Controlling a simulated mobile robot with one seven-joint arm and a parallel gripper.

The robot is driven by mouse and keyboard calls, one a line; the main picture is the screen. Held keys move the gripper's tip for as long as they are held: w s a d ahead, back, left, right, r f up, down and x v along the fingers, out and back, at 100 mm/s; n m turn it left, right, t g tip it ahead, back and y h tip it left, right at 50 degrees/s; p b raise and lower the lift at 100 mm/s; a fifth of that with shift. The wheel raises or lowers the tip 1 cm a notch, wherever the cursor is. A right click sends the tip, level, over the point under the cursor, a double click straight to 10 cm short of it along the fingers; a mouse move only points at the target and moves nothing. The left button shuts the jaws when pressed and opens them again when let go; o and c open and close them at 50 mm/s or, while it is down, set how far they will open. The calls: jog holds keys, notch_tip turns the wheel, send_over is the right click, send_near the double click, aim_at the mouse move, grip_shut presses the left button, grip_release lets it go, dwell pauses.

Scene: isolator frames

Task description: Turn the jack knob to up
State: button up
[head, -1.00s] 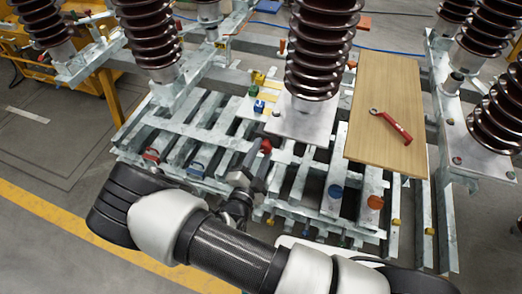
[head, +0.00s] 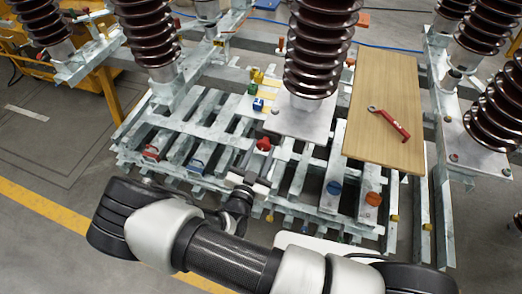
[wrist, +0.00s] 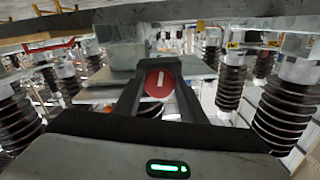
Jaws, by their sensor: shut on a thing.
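The jack knob is a red round knob (head: 264,144) on the steel frame, in front of the central brown insulator. In the wrist view the knob's red face (wrist: 158,84) lies between my two dark fingers, and its white bar mark stands nearly upright in that picture. My gripper (head: 258,160) reaches the knob from the front and is shut on it. The fingers cover the knob's sides in the wrist view. It also shows in the wrist view (wrist: 158,90).
Steel rails (head: 210,125) surround the knob, with tall brown insulators (head: 318,50) behind. A wooden board (head: 385,100) with a red wrench (head: 390,124) lies to the right. Blue (head: 333,188) and orange (head: 373,199) knobs stand at front right. A red block (head: 151,153) is at left.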

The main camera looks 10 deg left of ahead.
jog(key=shift+n, duration=0.3)
jog(key=o, duration=1)
jog(key=s+a, duration=0.1)
jog(key=s, duration=1.6)
jog(key=shift+s+a, duration=0.15)
jog(key=shift+s, duration=0.05)
jog(key=shift+r, duration=0.1)
